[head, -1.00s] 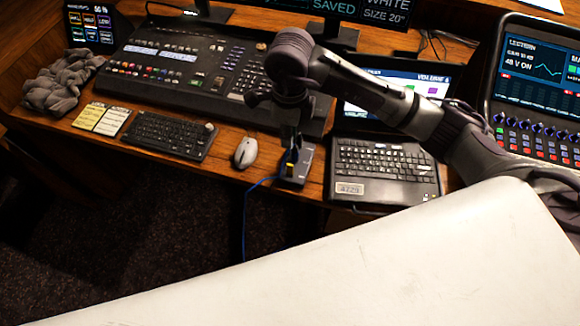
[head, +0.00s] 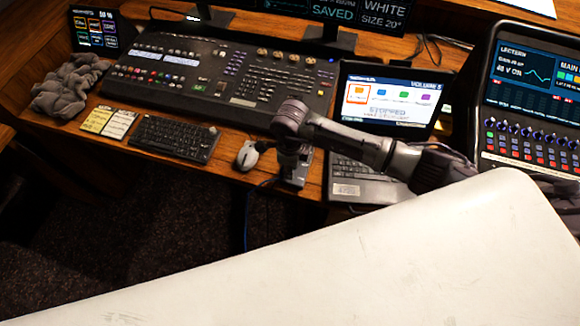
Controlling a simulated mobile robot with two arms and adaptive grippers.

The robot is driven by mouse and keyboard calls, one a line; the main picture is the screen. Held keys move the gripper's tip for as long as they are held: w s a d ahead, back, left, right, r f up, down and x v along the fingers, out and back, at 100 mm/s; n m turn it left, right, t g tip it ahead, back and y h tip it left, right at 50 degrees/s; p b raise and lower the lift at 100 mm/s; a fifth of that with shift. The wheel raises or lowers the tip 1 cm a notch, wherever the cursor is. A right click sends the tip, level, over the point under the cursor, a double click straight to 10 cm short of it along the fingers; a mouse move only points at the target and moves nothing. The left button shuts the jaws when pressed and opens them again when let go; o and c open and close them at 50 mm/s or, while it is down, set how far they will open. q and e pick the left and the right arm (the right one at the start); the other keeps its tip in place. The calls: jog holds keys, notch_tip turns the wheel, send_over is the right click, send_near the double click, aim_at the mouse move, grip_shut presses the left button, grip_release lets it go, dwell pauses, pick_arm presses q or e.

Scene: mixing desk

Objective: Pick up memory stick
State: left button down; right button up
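I cannot pick out the memory stick; it is too small here or hidden by my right gripper. My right gripper (head: 287,172) comes down from the wrist over a small grey box (head: 304,165) at the desk's front edge, between the mouse and the laptop. It covers much of that box. The fingers are dark and small, so I cannot tell whether they are open or shut, or whether they touch anything. My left gripper is not in view.
A grey mouse (head: 248,155) and a black keyboard (head: 174,138) lie left of the gripper. A laptop (head: 388,100) stands open at right, partly behind my arm. The mixing desk (head: 225,75) is behind. A blue cable (head: 246,215) hangs off the front edge.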

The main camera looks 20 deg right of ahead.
jog(key=shift+f, duration=0.2)
grip_shut()
jog(key=shift+r, duration=0.1)
